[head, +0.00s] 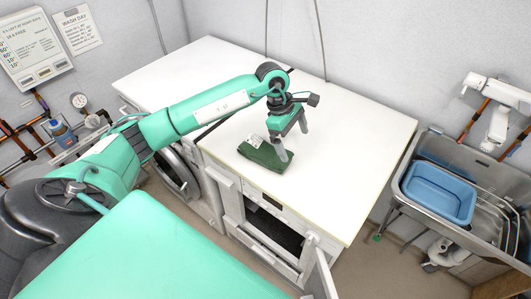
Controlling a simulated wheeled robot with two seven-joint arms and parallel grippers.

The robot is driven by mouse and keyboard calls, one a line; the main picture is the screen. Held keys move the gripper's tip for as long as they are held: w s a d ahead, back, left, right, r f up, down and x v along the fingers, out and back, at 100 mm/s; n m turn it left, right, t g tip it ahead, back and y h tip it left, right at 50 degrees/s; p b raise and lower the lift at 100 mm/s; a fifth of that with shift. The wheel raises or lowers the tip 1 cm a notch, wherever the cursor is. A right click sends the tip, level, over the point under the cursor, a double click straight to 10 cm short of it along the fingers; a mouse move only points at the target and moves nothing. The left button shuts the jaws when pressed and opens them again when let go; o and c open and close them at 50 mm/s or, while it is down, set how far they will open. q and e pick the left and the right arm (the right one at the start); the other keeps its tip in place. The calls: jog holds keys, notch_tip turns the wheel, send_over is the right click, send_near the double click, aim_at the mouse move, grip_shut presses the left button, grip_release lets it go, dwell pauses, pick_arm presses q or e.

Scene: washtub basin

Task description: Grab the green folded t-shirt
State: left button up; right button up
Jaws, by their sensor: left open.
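The green folded t-shirt (262,156) lies on the white countertop (345,140), near its front edge. It is dark green with a pale patch on its upper left part. My left gripper (279,147) is over the t-shirt, pointing down, with its fingers apart. One grey fingertip reaches down at the shirt's right side. The other finger is close to the shirt's back edge. I cannot tell whether the fingers touch the cloth. My right gripper is not in view.
Below the counter stand a front-loading washer (178,175) and a machine with its door hanging open (321,270). A metal sink (460,150) with a blue basin (438,192) is at the right. The counter around the shirt is clear. Pipes run along the left wall.

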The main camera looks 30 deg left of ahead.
aim_at(265, 148)
pick_arm(q)
jog(key=a+r+y, duration=0.2)
jog(key=a+y, duration=0.2)
jog(key=a, duration=0.6)
jog(key=shift+g, duration=0.4)
jog(key=f+b, duration=0.1)
jog(key=f, duration=0.1)
jog(key=f+b, duration=0.1)
jog(key=f, duration=0.2)
jog(key=f+b, duration=0.2)
jog(key=f, duration=0.1)
jog(key=shift+w, duration=0.25)
notch_tip(265, 148, down, 6)
jog(key=shift+w+r+b, duration=0.1)
jog(key=shift+w+b, duration=0.05)
jog(key=shift+b, duration=1.05)
jog(key=shift+r, duration=0.1)
jog(key=c, duration=1)
jog(key=shift+c, duration=0.5)
jog(key=shift+r, duration=0.1)
